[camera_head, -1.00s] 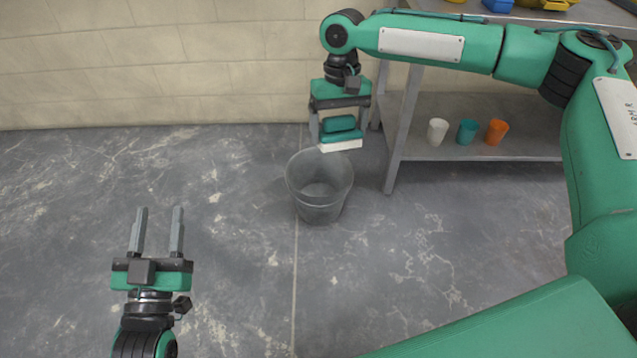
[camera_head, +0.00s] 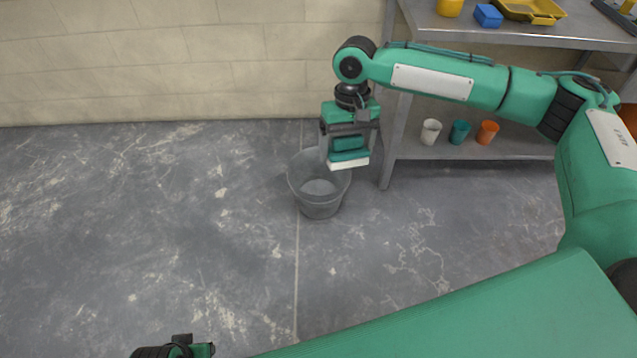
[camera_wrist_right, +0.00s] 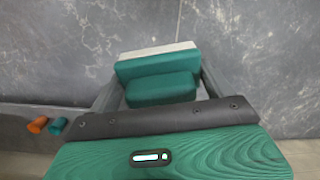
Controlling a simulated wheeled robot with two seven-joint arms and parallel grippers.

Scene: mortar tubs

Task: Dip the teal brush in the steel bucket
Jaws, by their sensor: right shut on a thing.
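The teal brush (camera_head: 349,156), a teal block with a white bristle edge, is held in my right gripper (camera_head: 347,150), bristles down. My right gripper is shut on it; the brush also shows between the fingers in the right wrist view (camera_wrist_right: 160,88). The steel bucket (camera_head: 318,207) stands upright on the floor, grey and open at the top. In the head view the brush covers the bucket's right rim; its height over the rim is hard to tell. The bucket is not seen in the wrist view. Only a bit of my left wrist shows at the bottom edge; its fingers are out of view.
A grey metal shelf unit (camera_head: 470,147) stands just right of the bucket. White (camera_head: 430,131), teal (camera_head: 460,132) and orange (camera_head: 487,132) cups are on its lower shelf. A yellow tray (camera_head: 530,11) and a blue block (camera_head: 488,15) are on top. Floor left of the bucket is clear.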

